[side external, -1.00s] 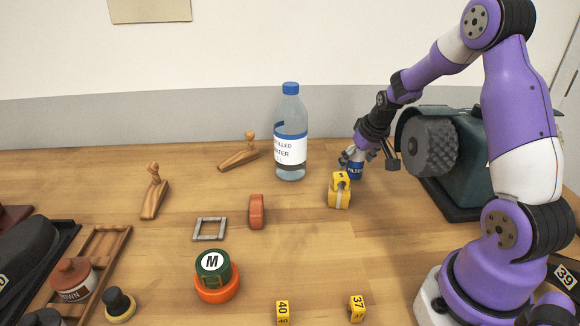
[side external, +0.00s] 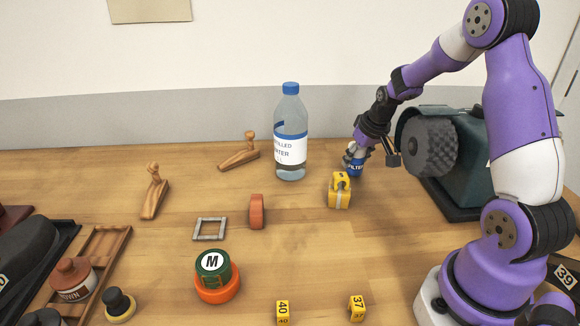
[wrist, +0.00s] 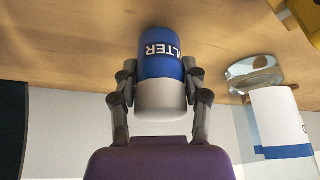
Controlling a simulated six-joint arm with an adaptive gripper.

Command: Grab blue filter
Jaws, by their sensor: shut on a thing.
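The blue filter (side external: 355,168) is a small cylinder with a blue body, white lettering and a pale grey-white end. It stands at the back of the table, between the water bottle and the dark green machine. My gripper (side external: 354,152) comes down on it from above. In the wrist view the blue filter (wrist: 160,62) sits between both fingers of my gripper (wrist: 160,80), which are closed on its sides. Its blue end appears to be at or very near the tabletop; I cannot tell whether it touches.
A yellow block (side external: 340,191) stands just in front of the filter. The water bottle (side external: 290,140) is to its left, and the green machine with a textured grey wheel (side external: 428,147) is close on its right. Open tabletop lies in front.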

